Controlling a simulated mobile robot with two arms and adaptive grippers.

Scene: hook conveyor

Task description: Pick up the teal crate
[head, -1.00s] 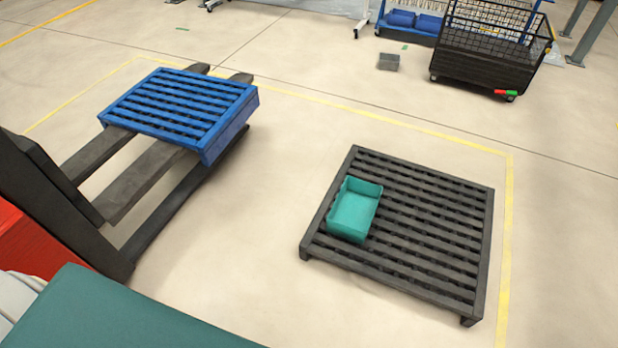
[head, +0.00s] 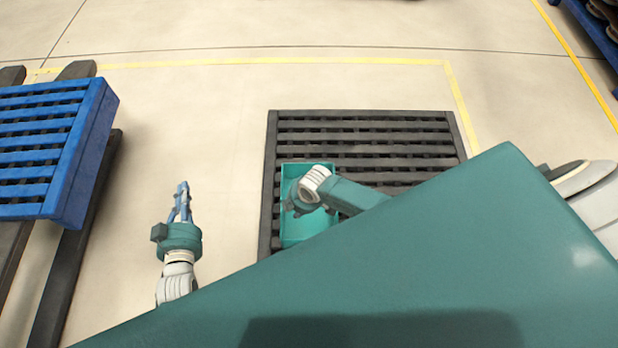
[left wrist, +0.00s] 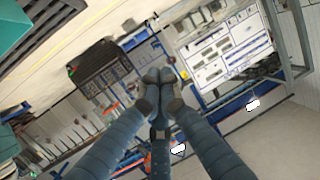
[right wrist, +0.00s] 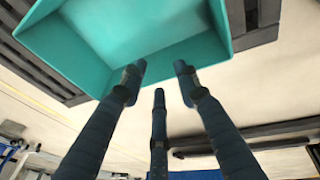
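The teal crate (head: 291,232) is open-topped and sits on the left part of the dark pallet (head: 360,127) in the head view. My right gripper (head: 303,203) is over the crate and hides part of its inside; its fingers are hard to make out there. In the right wrist view, my right gripper (right wrist: 158,74) is open, with fingertips apart at the wall of the crate (right wrist: 60,55). I cannot tell whether they touch it. My left gripper (head: 182,190) is left of the pallet, over bare floor. In the left wrist view its fingertips (left wrist: 160,76) meet, empty.
A blue pallet (head: 50,150) lies on dark forks at the left. Bare floor (head: 190,110) separates it from the dark pallet. My teal body covers the lower right of the head view. A yellow floor line runs behind the dark pallet.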

